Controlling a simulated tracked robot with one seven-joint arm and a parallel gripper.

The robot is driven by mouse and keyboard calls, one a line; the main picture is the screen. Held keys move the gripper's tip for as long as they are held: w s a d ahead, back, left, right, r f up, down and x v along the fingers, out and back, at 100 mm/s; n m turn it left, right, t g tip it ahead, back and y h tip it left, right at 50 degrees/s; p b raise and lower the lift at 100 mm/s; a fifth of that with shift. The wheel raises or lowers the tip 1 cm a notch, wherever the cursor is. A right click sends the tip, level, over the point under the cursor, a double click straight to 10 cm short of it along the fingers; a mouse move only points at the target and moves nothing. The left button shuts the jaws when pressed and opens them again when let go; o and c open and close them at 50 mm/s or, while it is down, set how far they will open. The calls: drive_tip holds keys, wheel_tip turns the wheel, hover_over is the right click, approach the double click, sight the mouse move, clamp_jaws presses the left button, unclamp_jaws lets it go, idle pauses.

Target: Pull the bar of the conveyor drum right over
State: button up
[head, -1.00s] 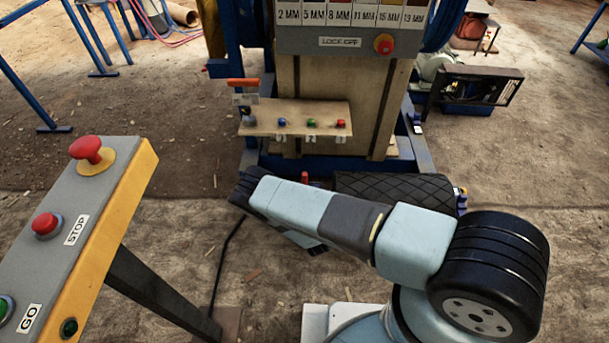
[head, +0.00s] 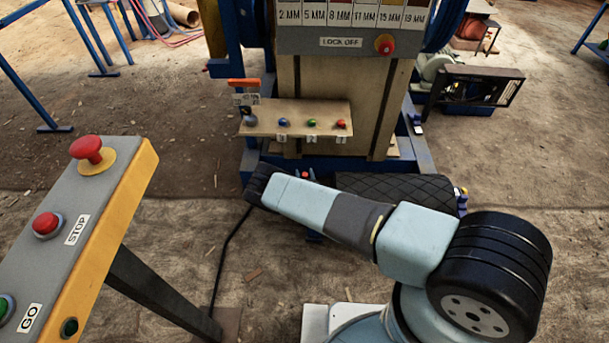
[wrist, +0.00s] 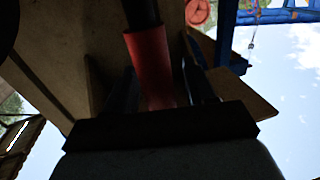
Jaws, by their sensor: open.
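The conveyor drum (head: 405,187) is a black roller with a diamond pattern, low at the foot of the machine. The red end of its bar (head: 304,174) shows just left of the drum, partly hidden behind my arm. In the wrist view the bar is a dark rod with a red sleeve (wrist: 152,62). My gripper (wrist: 165,80) is open, with a dark finger on each side of the red sleeve. Whether either finger touches it is too dark to tell. In the head view my forearm hides most of the gripper.
A shelf (head: 300,114) with several small coloured knobs sits above the drum. A lock-off panel (head: 345,42) is higher up. The GO/STOP console (head: 75,225) stands at the left. Bare ground (head: 150,240) lies between console and machine.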

drive_tip(key=shift+w, duration=0.2)
clamp_jaws()
idle(0.5)
